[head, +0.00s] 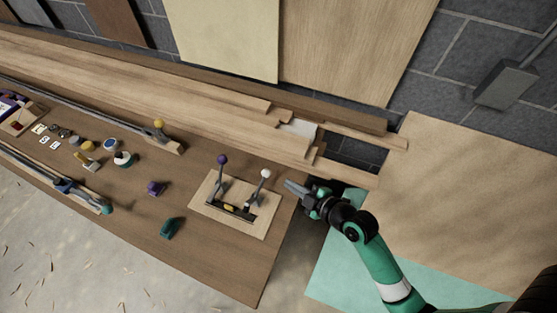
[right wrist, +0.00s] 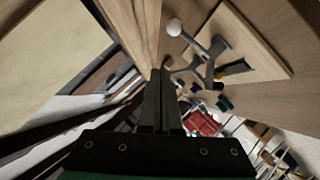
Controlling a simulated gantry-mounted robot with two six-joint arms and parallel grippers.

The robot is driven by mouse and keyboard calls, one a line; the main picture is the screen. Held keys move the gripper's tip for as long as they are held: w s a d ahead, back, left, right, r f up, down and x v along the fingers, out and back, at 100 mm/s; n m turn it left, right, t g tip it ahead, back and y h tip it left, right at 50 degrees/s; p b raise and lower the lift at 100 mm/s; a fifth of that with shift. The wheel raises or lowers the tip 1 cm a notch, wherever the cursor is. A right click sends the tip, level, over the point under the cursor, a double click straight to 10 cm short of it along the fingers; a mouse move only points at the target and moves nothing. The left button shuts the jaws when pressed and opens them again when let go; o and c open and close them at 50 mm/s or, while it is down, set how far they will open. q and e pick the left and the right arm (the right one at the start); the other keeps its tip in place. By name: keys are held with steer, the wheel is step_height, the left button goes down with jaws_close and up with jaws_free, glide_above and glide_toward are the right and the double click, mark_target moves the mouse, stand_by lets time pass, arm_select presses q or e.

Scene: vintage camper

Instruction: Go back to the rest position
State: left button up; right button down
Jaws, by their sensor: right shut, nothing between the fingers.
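My right gripper (head: 292,187) is in the head view, beside the right edge of the brown bench, just right of a light wooden board with two levers (head: 237,204). Its fingers are together and hold nothing. In the right wrist view the closed dark fingers (right wrist: 158,78) point toward the bench, with the lever board (right wrist: 245,50) to their right. The white-knobbed lever (head: 263,185) is the nearer one to the gripper, and a gap shows between them. The purple-knobbed lever (head: 221,172) stands farther left. My left gripper is not in view.
Long planks (head: 200,95) lie along the back of the bench, with ends jutting out near my right gripper. A teal object (head: 171,228), a purple object (head: 156,188) and several small items lie on the bench. A large wooden sheet (head: 470,190) is at the right.

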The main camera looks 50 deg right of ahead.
steer(key=shift+a, duration=0.1)
steer(key=w+a+r+n+t+y, duration=0.1)
steer(key=w+a+r+t, duration=0.2)
steer(key=r, duration=0.7)
steer(key=w+a+r+n+t+y, duration=0.15)
steer(key=w+r, duration=0.35)
steer(key=r, duration=0.5)
steer(key=w+a+r+n+t+y, duration=0.1)
steer(key=w+a+r+t, duration=0.25)
steer(key=r, duration=0.75)
steer(key=s+a+r+m+t, duration=0.1)
steer(key=s+r+m+t, duration=0.35)
steer(key=r, duration=0.95)
steer(key=s+a+r+m+t, duration=0.2)
steer(key=s+r+m, duration=0.4)
steer(key=r, duration=0.8)
step_height(320, 180, up, 17)
steer(key=p, duration=1.7)
steer(key=shift+s+f, duration=0.2)
steer(key=shift+d+f+h, duration=0.1)
steer(key=shift+d+h, duration=0.05)
steer(key=shift+h, duration=0.3)
